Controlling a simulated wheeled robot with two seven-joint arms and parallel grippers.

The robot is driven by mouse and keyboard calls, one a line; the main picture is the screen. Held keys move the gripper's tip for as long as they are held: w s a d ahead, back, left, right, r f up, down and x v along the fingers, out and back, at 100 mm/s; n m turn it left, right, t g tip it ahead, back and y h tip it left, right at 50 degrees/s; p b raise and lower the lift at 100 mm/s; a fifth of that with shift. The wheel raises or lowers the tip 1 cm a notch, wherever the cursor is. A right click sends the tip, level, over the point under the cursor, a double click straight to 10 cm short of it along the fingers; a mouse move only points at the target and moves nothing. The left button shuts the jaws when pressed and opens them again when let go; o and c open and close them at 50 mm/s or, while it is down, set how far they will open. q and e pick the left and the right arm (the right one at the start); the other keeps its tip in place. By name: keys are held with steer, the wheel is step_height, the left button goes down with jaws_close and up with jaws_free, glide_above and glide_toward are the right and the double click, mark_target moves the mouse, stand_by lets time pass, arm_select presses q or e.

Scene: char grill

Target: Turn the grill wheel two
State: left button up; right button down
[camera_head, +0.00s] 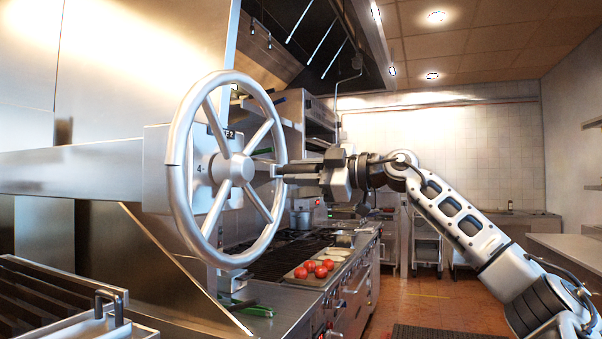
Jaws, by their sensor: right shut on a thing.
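The grill wheel (184,128) is a large silver spoked handwheel in the left half of the head view. It stands upright in front of a metal box on a horizontal beam. A label on the box is partly covered by the wheel. My right gripper (280,172) reaches in from the right and is shut on the wheel at the right side of its rim. The fingers hide the small part of the rim they hold. My left gripper is not in the view.
Behind the wheel is a cooking range with a dark grate (275,262) and a tray with several tomatoes (310,268). A slatted grill rack (45,305) with a metal handle is at the lower left. The tiled floor (430,300) at the right is mostly open.

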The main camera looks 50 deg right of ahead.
steer(key=shift+a, duration=0.1)
steer(key=c, duration=1.2)
jaws_free()
steer(key=shift+w, duration=0.1)
steer(key=shift+o, duration=0.2)
steer(key=shift+s+f+b, duration=0.15)
steer(key=shift+s+b, duration=0.3)
steer(key=shift+b, duration=0.05)
arm_select(q)
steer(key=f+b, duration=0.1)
steer(key=b, duration=0.1)
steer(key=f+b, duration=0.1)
steer(key=b, duration=0.1)
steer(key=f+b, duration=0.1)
steer(key=b, duration=0.2)
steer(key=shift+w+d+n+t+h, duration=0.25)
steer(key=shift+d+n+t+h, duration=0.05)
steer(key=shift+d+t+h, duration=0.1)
arm_select(e)
steer(key=v, duration=1.5)
